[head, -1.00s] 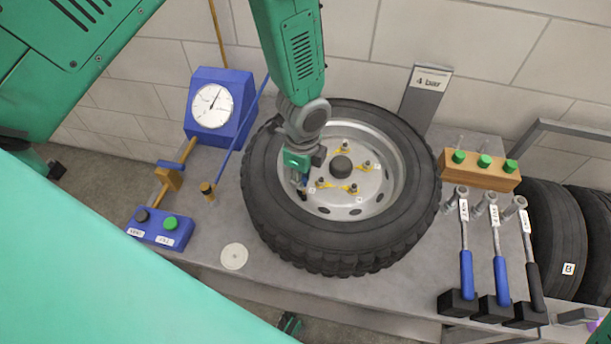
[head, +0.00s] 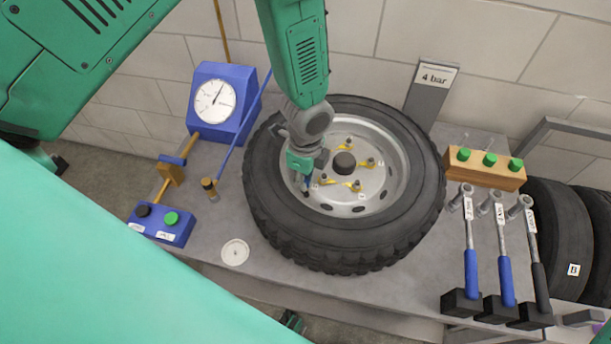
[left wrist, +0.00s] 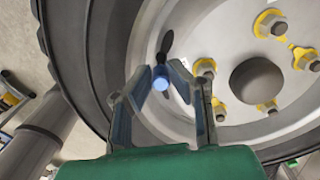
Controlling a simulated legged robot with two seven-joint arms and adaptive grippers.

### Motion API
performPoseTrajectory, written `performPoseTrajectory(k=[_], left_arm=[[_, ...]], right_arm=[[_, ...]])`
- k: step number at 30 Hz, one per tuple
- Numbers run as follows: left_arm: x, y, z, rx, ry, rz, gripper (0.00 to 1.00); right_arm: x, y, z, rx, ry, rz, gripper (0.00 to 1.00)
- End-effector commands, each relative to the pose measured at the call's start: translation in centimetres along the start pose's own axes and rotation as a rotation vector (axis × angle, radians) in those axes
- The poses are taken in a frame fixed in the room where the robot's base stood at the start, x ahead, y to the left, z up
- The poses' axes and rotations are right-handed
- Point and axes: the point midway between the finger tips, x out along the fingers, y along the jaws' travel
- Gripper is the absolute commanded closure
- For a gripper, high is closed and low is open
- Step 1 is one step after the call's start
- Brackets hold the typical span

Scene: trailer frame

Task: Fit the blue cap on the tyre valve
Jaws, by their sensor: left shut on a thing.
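The tyre (head: 275,225) lies flat on the bench, its pale rim (head: 395,165) facing up. My left gripper (head: 304,178) is over the left inner side of the rim, pointing down. In the left wrist view the small blue cap (left wrist: 160,84) shows between the fingers of my left gripper (left wrist: 165,90), which is shut on it. A dark, slim valve (left wrist: 167,42) shows just beyond the cap; its dark end also shows in the head view (head: 306,193). I cannot tell whether cap and valve touch. My right gripper is not in view.
Wheel nuts with yellow markers surround the dark hub (head: 344,163). A blue gauge (head: 240,95) and a button box (head: 163,225) stand left. A wooden block with green caps (head: 485,168) and several wrenches (head: 505,275) are right. A white disc (head: 235,252) lies in front.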

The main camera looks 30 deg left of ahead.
Motion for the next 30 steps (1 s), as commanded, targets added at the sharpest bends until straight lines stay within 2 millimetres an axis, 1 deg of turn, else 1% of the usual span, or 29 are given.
performPoseTrajectory(k=[6,14,15,16,17,25,26,27,30], left_arm=[[0.8,-0.01,0.0,0.0,0.0,0.0,1.0],[0.83,-0.01,0.02,-0.001,0.0,0.0,1.0],[0.82,-0.01,0.02,-0.001,0.0,0.0,0.79],[0.82,-0.01,0.02,-0.001,0.0,0.0,0.68],[0.81,-0.01,0.02,-0.001,0.0,0.0,0.61],[0.81,0.13,0.04,-0.001,-0.001,0.002,0.61],[0.81,0.15,0.04,-0.001,-0.001,0.002,0.53],[0.8,0.16,0.05,-0.001,-0.001,0.003,0.49],[0.81,0.24,0.06,-0.001,-0.002,0.004,0.43]], right_arm=[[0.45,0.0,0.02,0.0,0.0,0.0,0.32],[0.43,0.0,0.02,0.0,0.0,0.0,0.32],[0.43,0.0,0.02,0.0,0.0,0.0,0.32],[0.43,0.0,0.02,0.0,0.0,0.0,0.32],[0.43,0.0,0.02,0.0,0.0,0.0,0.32],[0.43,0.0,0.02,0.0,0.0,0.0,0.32],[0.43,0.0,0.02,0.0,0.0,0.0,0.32],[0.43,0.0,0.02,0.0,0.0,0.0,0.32],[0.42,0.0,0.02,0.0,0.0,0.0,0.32]])
